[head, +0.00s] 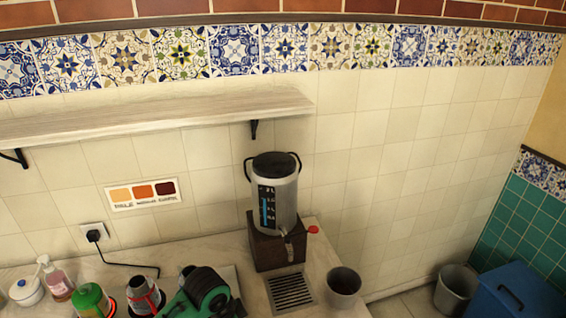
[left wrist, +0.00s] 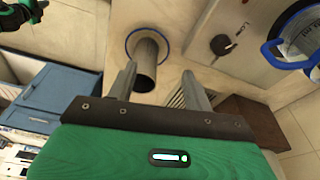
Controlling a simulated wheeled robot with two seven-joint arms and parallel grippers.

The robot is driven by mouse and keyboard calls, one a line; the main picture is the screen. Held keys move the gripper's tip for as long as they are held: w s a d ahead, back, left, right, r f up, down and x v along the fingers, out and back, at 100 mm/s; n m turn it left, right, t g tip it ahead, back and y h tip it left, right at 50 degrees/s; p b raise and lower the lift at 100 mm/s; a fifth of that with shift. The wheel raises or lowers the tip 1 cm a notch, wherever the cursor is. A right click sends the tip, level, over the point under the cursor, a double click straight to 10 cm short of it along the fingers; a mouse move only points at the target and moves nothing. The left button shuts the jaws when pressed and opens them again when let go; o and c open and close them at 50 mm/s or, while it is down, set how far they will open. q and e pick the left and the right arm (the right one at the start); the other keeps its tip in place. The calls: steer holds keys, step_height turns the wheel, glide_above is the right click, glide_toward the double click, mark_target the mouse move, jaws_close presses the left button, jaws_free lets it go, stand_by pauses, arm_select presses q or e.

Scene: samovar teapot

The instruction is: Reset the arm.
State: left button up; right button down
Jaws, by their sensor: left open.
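My left gripper (left wrist: 160,82) shows in the left wrist view with its two grey fingers apart and nothing held between them. A grey cylinder (left wrist: 147,66) with a blue ring around its far end shows beyond the fingers, close to the left one in the picture. In the head view a green and black arm part of mine (head: 207,291) reaches up from the bottom edge over the counter; no fingertips show there. A small green and black part (left wrist: 22,12) at the top left of the left wrist view looks like mine. My right gripper's fingers show in neither view.
A silver samovar (head: 277,200) stands on a brown box (head: 272,248) behind a drip grille (head: 290,292). A dark cup (head: 344,286) stands right of it. Jars and bottles crowd the counter's left. A shelf (head: 150,115) juts from the wall. A blue bin (head: 517,293) stands right.

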arm_select(q)
steer(key=s+a+f+n+t+y, duration=0.1)
steer(key=s+a+n, duration=0.45)
steer(key=s, duration=0.55)
steer(key=s+a+f+n+t+y, duration=0.1)
steer(key=s+a+n+t, duration=0.1)
steer(key=s+a+n, duration=0.6)
step_height(320, 180, down, 33)
steer(key=s+d+m+g+b, duration=0.2)
steer(key=s+m, duration=0.1)
steer(key=s+a+f+g+b, duration=0.1)
steer(key=s+a+f, duration=0.2)
steer(key=s+f, duration=1.5)
step_height(320, 180, down, 3)
steer(key=shift+s+a+r, duration=0.2)
steer(key=shift+s, duration=0.1)
steer(key=shift+m, duration=0.25)
